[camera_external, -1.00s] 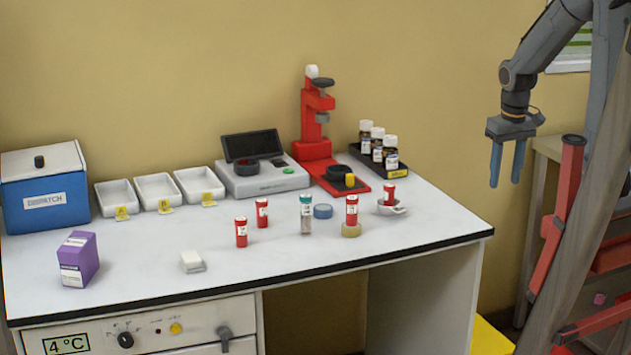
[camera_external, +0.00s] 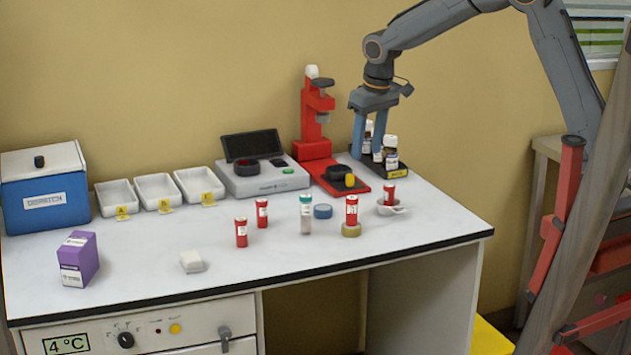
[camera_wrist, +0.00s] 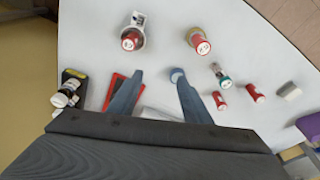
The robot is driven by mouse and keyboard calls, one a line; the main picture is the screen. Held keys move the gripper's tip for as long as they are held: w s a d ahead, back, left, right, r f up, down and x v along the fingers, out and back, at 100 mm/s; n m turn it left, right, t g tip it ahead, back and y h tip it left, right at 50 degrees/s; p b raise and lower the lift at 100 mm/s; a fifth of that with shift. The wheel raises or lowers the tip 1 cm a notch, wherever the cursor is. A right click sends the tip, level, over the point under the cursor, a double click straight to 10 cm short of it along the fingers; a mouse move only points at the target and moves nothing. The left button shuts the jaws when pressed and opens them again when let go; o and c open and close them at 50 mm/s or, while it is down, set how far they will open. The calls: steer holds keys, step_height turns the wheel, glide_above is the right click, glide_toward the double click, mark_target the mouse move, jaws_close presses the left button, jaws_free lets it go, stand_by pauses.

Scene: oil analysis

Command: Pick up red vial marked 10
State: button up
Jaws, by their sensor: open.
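Several red vials stand on the white bench, and the number on each is too small to read, so I cannot tell which is marked 10. One red vial (camera_external: 389,194) stands in a white dish (camera_external: 399,210); it also shows in the wrist view (camera_wrist: 132,39). Another red vial (camera_external: 352,208) stands on a tan tape roll (camera_external: 351,230). Two more red vials, a front one (camera_external: 241,233) and a rear one (camera_external: 262,213), stand left of a teal-capped vial (camera_external: 306,215). My gripper (camera_external: 367,145) is open, fingers down, by the dark bottle rack, above bench height.
A blue tape roll (camera_external: 323,211) lies among the vials. The rack of dark bottles (camera_external: 391,160), a red stand (camera_external: 312,130) and a grey instrument (camera_external: 262,180) line the back. White trays (camera_external: 157,190), a blue box (camera_external: 45,195), a purple box (camera_external: 79,260) and a white block (camera_external: 192,262) are leftward.

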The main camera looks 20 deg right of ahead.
steer(key=w+a+f+n, duration=0.1)
steer(key=a, duration=1.3)
steer(key=n+y, duration=0.1)
steer(key=n, duration=0.1)
glide_above(243, 220)
steer(key=d, duration=0.1)
steer(key=x, duration=0.2)
steer(key=shift+s+d+p+x, duration=0.15)
steer(key=shift+s+x, duration=0.05)
steer(key=shift+x, duration=1.1)
steer(key=shift+s+d+p+x, duration=0.15)
steer(key=shift+s+x, duration=0.1)
steer(key=shift+x, duration=1.1)
steer(key=shift+s+d+p+x, duration=0.15)
steer(key=shift+s+x, duration=0.05)
steer(key=shift+x, duration=1.1)
steer(key=x, duration=0.1)
steer(key=p+x, duration=0.1)
steer(key=x, duration=0.1)
steer(key=p+x, duration=0.1)
steer(key=shift+s+a+f, duration=0.15)
steer(key=shift+s+f, duration=0.1)
steer(key=shift+s, duration=0.1)
steer(key=shift+w+f, duration=0.15)
steer(key=shift+f, duration=0.35)
steer(key=c, duration=1.1)
